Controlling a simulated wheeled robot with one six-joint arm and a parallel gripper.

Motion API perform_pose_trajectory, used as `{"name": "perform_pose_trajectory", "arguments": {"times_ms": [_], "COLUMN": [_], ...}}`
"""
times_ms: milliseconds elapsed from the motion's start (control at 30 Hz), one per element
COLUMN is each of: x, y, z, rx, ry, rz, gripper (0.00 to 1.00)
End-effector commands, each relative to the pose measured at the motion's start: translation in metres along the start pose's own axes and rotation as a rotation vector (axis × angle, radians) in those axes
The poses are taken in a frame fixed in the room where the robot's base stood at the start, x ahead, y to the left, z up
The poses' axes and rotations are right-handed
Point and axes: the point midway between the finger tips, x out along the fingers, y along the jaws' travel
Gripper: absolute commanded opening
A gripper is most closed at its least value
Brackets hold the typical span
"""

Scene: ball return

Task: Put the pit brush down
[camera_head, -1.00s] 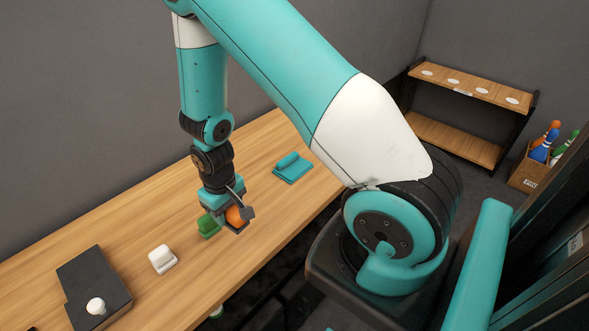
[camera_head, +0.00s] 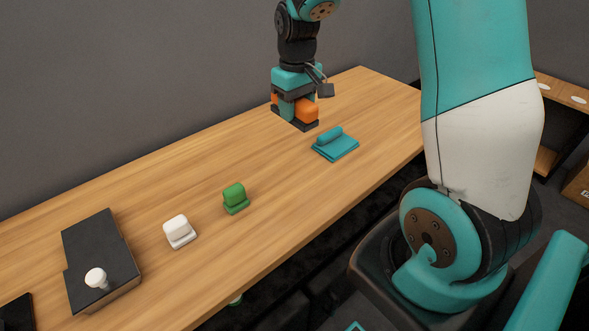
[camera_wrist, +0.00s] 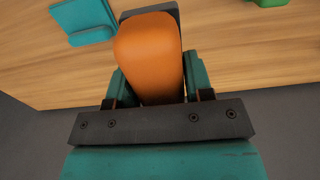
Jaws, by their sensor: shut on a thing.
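The pit brush, taken to be the piece with an orange handle (camera_head: 308,110) and a dark base, is in my gripper (camera_head: 296,106) over the far part of the wooden table (camera_head: 240,145). My gripper is shut on the orange handle, which also shows between the teal fingers in the wrist view (camera_wrist: 150,55). The dark base points down, close to the tabletop; I cannot tell whether it touches. The fingers hide part of the handle.
A teal block with a handle (camera_head: 335,145) lies just right of the brush. A green piece (camera_head: 235,197), a white piece (camera_head: 179,231) and a black box (camera_head: 100,260) with a white knob stand nearer left. The table left of my gripper is bare.

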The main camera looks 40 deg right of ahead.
Motion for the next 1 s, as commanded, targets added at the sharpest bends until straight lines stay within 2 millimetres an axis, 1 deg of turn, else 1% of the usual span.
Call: {"name": "perform_pose_trajectory", "arguments": {"times_ms": [33, 200, 300, 400, 500, 600, 800, 900, 1000], "x": [0.016, 0.064, 0.090, 0.110, 0.121, 0.128, 0.157, 0.163, 0.163], "y": [-0.001, -0.002, -0.002, -0.002, -0.002, -0.002, -0.002, -0.002, -0.002], "z": [0.001, 0.001, 0.001, 0.001, 0.000, 0.000, 0.000, 0.000, -0.001], "rx": [-0.001, -0.003, -0.003, -0.003, -0.003, -0.003, -0.003, -0.003, -0.003], "ry": [-0.010, -0.009, -0.008, -0.005, -0.003, -0.002, -0.003, 0.000, 0.001], "rz": [-0.002, -0.002, -0.002, -0.001, -0.001, 0.000, -0.001, 0.000, 0.000], "gripper": [0.28, 0.28, 0.28, 0.28, 0.28, 0.28, 0.28, 0.28, 0.28]}}
